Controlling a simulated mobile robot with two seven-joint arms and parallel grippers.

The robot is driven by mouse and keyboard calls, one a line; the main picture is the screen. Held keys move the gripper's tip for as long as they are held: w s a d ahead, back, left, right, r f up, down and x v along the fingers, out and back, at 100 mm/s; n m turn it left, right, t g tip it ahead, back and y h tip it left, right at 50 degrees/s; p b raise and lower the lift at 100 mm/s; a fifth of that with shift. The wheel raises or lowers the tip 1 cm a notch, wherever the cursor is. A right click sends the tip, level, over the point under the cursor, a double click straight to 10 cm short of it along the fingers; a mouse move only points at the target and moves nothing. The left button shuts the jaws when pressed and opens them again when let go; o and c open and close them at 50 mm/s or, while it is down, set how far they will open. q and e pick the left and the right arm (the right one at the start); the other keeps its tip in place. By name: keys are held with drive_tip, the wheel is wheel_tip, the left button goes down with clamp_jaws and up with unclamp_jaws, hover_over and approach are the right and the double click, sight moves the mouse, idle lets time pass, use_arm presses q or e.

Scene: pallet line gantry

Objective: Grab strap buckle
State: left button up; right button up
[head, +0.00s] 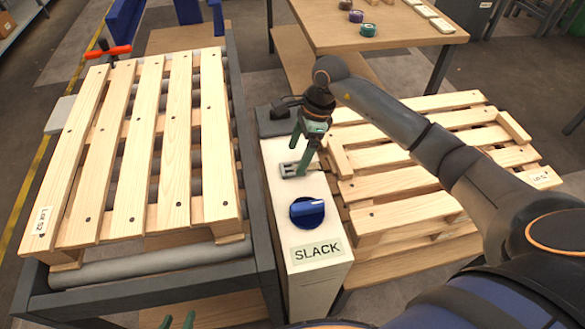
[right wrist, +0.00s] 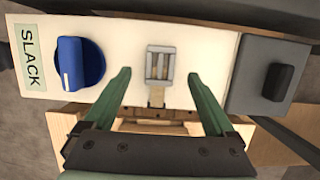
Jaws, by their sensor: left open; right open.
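The strap buckle (head: 288,170) is a small grey metal frame on the white top of the control box, beyond the blue knob. It also shows in the right wrist view (right wrist: 160,63), with a short tan strap end below it. My right gripper (head: 297,161) is open over the box at the buckle. In the right wrist view its green fingers (right wrist: 159,76) are spread to either side of the buckle, with nothing between them held. My left gripper (head: 178,321) shows only its green fingertips at the bottom edge; they are apart and empty.
A blue knob (head: 307,211) and a SLACK label (head: 317,250) are on the box, with a dark block (right wrist: 267,78) at its other end. A pallet (head: 150,150) lies on the roller conveyor at left; stacked pallets (head: 400,155) stand at right. A wooden table (head: 380,25) is behind.

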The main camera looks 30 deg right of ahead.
sight(293, 167)
drive_tip(key=x, duration=0.3)
drive_tip(key=shift+f, duration=0.25)
clamp_jaws()
idle(0.5)
